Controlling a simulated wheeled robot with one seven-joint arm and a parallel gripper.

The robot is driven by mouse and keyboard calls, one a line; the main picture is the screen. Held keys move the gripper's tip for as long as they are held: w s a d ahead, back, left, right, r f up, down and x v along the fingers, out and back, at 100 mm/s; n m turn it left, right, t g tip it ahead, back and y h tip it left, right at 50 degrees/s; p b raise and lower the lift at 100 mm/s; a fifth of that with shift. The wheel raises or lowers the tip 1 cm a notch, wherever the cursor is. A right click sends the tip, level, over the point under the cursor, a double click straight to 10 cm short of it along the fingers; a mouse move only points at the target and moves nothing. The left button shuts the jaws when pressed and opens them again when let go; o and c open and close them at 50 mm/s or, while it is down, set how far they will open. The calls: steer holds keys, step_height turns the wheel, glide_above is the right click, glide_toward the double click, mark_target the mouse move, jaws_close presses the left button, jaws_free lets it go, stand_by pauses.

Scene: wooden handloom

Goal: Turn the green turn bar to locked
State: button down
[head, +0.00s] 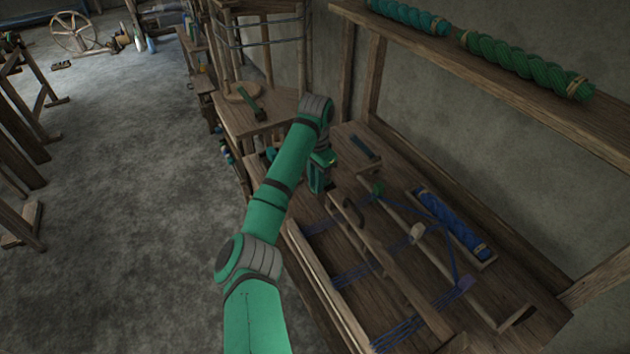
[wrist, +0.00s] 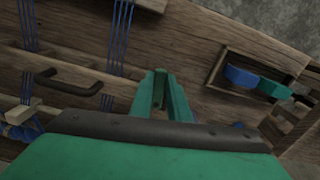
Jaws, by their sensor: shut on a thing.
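My gripper (head: 318,186) reaches down to the left part of the wooden loom bench (head: 385,255). In the wrist view its green fingers (wrist: 161,82) point away from the camera and come close together at the tips. They are shut on a narrow green piece that appears to be the green turn bar, but its colour blends with the fingers. Most of the bar, its angle and any locked mark are hidden by my gripper in both views.
A dark curved handle (head: 353,212) stands on a loom beam beside my gripper; it also shows in the wrist view (wrist: 68,84). Blue threads (wrist: 122,35) cross the loom. A tray holds a blue yarn roll (head: 450,222).

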steer(key=d+n, duration=0.1)
steer(key=n, duration=0.3)
steer(key=s+d+n, duration=0.1)
steer(key=d+n, duration=0.1)
steer(key=n, duration=0.1)
steer(key=d+n, duration=0.1)
steer(key=n, duration=0.3)
steer(key=shift+s+d+n, duration=0.2)
steer(key=shift+s+n, duration=0.1)
steer(key=shift+s, duration=0.05)
steer(key=shift+w+d+n, duration=0.15)
steer(key=shift+d+n, duration=0.25)
steer(key=shift+n, duration=0.65)
steer(key=shift+w+d+n, duration=0.1)
steer(key=shift+d+n, duration=0.25)
steer(key=shift+n, duration=0.7)
steer(key=c, duration=1.7)
jaws_free()
